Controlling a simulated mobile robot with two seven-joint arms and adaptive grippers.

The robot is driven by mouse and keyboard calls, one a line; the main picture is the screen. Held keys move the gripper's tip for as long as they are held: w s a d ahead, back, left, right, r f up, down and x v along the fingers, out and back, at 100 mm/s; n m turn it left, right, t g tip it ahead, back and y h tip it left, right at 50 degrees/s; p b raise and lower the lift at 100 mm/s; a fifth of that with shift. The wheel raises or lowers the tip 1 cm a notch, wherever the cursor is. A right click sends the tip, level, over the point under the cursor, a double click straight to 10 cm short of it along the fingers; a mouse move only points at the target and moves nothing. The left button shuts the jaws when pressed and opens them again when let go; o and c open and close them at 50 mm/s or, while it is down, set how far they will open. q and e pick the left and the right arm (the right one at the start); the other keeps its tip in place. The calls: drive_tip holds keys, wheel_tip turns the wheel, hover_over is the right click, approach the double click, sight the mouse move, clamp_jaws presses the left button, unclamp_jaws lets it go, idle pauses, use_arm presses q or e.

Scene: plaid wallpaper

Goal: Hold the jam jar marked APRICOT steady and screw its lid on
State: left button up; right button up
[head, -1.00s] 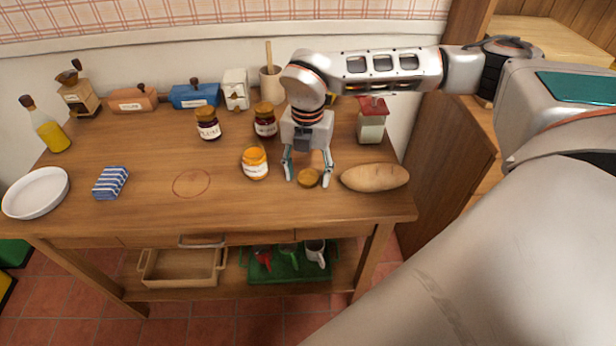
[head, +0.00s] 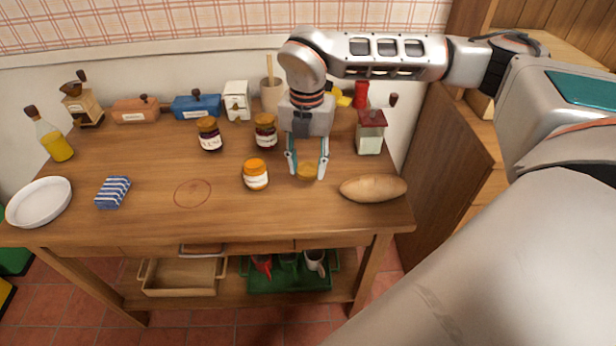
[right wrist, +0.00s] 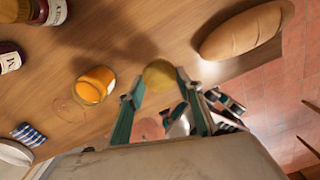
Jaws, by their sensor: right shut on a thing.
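The jam jar with orange contents (head: 256,176) stands upright near the table's middle; its white label is too small to read. It shows in the right wrist view (right wrist: 92,88) with its orange top uncovered. My right gripper (head: 307,173) is shut on a round gold lid (head: 309,171), to the right of the jar and apart from it. The lid seems slightly above the table. In the right wrist view the lid (right wrist: 160,74) sits between the fingertips. My left gripper is in neither view.
A bread loaf (head: 373,189) lies right of the lid. Two dark jam jars (head: 209,134) (head: 265,132) stand behind the orange jar. A red ring mark (head: 192,193) is on bare table to its left, then a striped cloth (head: 113,192) and a white dish (head: 39,202).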

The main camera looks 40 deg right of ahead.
sight(307, 170)
use_arm(q)
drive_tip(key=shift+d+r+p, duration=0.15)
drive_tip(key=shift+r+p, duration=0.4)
drive_tip(key=shift+p, duration=0.15)
use_arm(e)
wheel_tip(307, 170, up, 14)
drive_tip(key=shift+f, duration=0.25)
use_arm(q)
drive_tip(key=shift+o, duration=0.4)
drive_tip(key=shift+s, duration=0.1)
